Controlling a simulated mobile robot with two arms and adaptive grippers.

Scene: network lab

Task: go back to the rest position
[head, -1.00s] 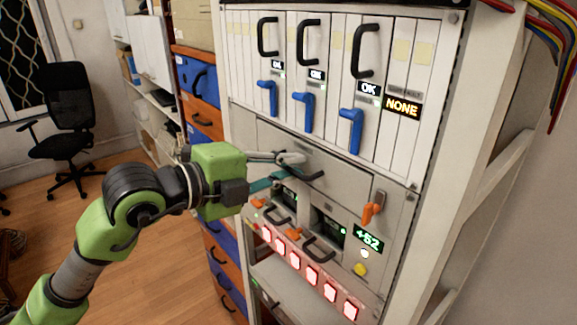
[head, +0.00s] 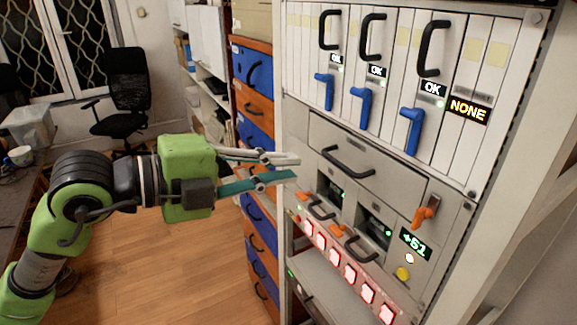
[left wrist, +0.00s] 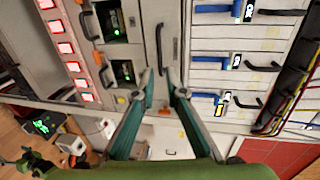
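My left gripper (head: 297,167) is in the air just left of the equipment rack. Its pale finger and teal finger are apart, with nothing between them. In the left wrist view, the gripper (left wrist: 160,76) shows two teal fingers with a clear gap. The drawer's black handle (head: 348,162) is apart from the fingertips, to their right in the head view. The grey drawer front (head: 395,186) looks flush with the rack. My right gripper cannot be made out in either view.
The rack has blue levers (head: 361,104), an orange lever (head: 425,214), lit red buttons (head: 350,273) and a green "+51" display (head: 416,243). Blue and orange drawers (head: 255,110) stand behind my gripper. An office chair (head: 128,95) is at the back. Wooden floor (head: 165,260) lies open below.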

